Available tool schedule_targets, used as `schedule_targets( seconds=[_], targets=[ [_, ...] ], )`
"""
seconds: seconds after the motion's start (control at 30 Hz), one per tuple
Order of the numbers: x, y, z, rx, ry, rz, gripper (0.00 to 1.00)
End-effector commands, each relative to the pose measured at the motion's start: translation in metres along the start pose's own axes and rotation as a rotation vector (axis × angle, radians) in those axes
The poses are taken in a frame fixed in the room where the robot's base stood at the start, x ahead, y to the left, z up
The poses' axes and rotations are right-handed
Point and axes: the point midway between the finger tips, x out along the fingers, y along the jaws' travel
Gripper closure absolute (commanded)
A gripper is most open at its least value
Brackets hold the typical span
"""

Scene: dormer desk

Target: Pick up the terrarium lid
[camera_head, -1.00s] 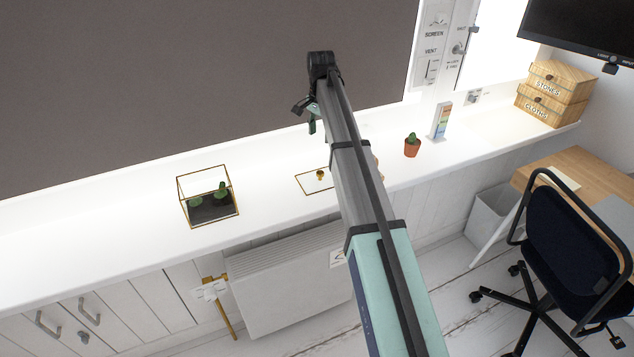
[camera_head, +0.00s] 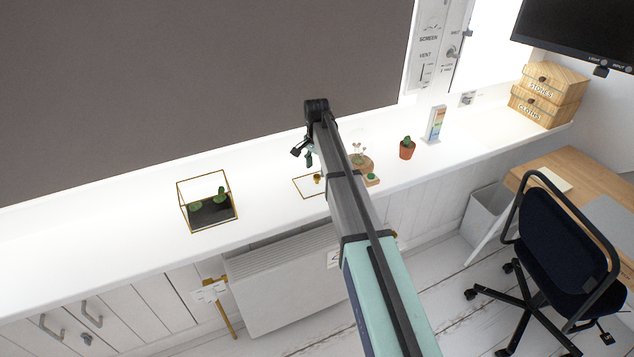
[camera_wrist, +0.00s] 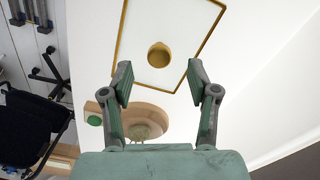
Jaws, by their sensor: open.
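The terrarium lid (camera_head: 308,188) is a flat glass pane with a thin gold frame and a round gold knob (camera_head: 317,178). It lies flat on the white sill, partly hidden by my arm. In the wrist view, the lid (camera_wrist: 185,32) is beyond the fingertips, with its knob (camera_wrist: 159,55) roughly between them in the picture. My gripper (camera_head: 306,155) is above the sill near the lid, and in the wrist view my gripper (camera_wrist: 161,84) is open and empty. The terrarium (camera_head: 210,205), a gold-framed glass box with small cacti, stands open-topped to the left.
A round wooden piece with a glass top (camera_head: 360,160) and a green-topped item (camera_head: 371,179) sit right of the lid. A potted cactus (camera_head: 407,150), a colored card stand (camera_head: 435,124) and wooden boxes (camera_head: 547,94) stand farther right. The sill between terrarium and lid is clear.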

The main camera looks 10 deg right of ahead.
Motion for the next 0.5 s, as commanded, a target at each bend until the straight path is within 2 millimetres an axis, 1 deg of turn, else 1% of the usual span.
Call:
schedule_targets(
  seconds=[0.13,0.4,0.5],
  targets=[
    [0.009,0.001,0.000,0.000,-0.001,0.001,0.40],
    [0.042,0.001,-0.001,0.000,-0.001,0.001,0.40],
    [0.048,0.001,-0.001,0.000,0.000,0.000,0.40]
  ],
)
